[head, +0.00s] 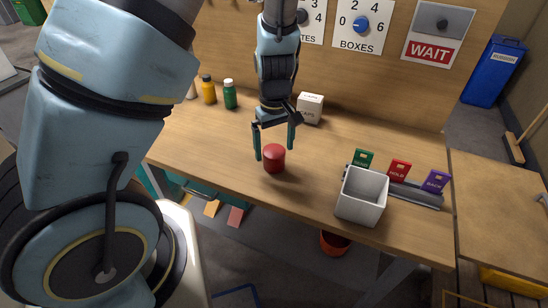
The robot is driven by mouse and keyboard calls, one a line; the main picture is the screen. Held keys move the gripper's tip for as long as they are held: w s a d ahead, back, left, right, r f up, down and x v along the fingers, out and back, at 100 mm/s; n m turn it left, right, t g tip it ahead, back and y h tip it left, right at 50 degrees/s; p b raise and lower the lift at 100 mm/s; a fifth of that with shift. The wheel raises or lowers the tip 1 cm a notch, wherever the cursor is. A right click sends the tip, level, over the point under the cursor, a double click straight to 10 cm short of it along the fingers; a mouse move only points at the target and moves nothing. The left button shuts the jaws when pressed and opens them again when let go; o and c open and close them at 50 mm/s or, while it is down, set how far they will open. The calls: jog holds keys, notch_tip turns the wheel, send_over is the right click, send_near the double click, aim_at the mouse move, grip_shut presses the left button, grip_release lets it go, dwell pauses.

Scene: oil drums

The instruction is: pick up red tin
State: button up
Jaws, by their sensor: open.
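The red tin (274,159) is a short red cylinder standing upright on the wooden table (200,152), near its front edge. My gripper (274,148) points down over the tin with its two fingers spread. The left fingertip is beside the tin's upper left and the right fingertip is near its upper right. The tin appears to rest on the table. I cannot tell whether either finger touches it.
A white open bin (361,197) stands to the right, with green, red and purple cards (399,171) in a grey holder behind it. A white box (310,108), an orange bottle (208,90) and a green bottle (230,94) stand farther back. Bare table surrounds the tin.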

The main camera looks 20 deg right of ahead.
aim_at(274, 151)
jog(key=shift+f, duration=1.5)
jog(key=shift+c, duration=0.2)
jog(key=c, duration=1.4)
